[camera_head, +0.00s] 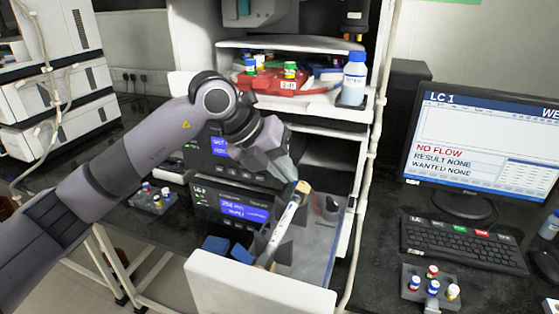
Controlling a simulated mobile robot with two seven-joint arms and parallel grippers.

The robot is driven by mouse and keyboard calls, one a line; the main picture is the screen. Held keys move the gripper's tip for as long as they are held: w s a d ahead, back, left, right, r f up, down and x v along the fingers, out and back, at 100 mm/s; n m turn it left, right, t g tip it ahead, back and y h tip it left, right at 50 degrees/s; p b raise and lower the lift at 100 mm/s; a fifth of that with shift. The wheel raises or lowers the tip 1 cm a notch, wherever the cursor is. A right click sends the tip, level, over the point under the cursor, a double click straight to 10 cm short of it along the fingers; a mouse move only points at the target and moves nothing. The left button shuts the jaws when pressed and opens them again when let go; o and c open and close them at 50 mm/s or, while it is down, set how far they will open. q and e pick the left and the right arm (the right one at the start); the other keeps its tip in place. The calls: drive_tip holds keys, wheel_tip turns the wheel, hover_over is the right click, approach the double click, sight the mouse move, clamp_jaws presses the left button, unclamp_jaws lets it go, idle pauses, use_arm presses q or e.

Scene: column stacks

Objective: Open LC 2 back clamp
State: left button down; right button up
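The LC 2 unit (230,203) is in the middle, with a lit blue display and its label at the left. In front of it, a drawer with a white front (250,290) and clear side stands pulled out. A slim pale column (284,222) lies tilted in it, its tan end (303,187) at the upper right. Dark parts beside the column may be clamps; I cannot tell their state. My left gripper (287,172) points down right, close by the tan end. Its fingers are small and partly hidden, so contact and opening are unclear. My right gripper is out of view.
Blue blocks (215,245) sit at the drawer's left. A shelf above holds a red tray (268,82) with vials and a white bottle (354,78). At right are a monitor (480,150) marked LC 1, a keyboard (462,244) and a vial rack (431,288).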

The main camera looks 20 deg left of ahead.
sight(305, 185)
use_arm(q)
drive_tip(key=shift+d+r+y+p, duration=0.35)
drive_tip(key=shift+d+r+y, duration=0.15)
drive_tip(key=shift+y, duration=0.4)
drive_tip(key=d+m+y, duration=0.1)
drive_tip(key=y, duration=0.1)
drive_tip(key=shift+d+y, duration=0.2)
drive_tip(key=shift+y, duration=0.1)
drive_tip(key=y, duration=0.1)
drive_tip(key=d+y+b, duration=0.1)
drive_tip(key=shift+d+f+m+y, duration=0.15)
drive_tip(key=shift+d+m+y, duration=0.05)
drive_tip(key=shift+m+y, duration=0.1)
drive_tip(key=d+y+b, duration=0.1)
drive_tip(key=y+b, duration=0.1)
drive_tip(key=y, duration=0.1)
drive_tip(key=shift+d+f+m+y, duration=0.3)
drive_tip(key=shift+d, duration=0.05)
drive_tip(key=shift+d+f+t+y+b, duration=0.25)
drive_tip(key=shift+d+y, duration=0.2)
drive_tip(key=shift+y, duration=0.45)
drive_tip(key=shift+s+d+f+m+y, duration=0.1)
drive_tip(key=shift+d+f+m+y, duration=0.2)
drive_tip(key=shift+y, duration=0.5)
drive_tip(key=c, duration=1.3)
unclamp_jaws()
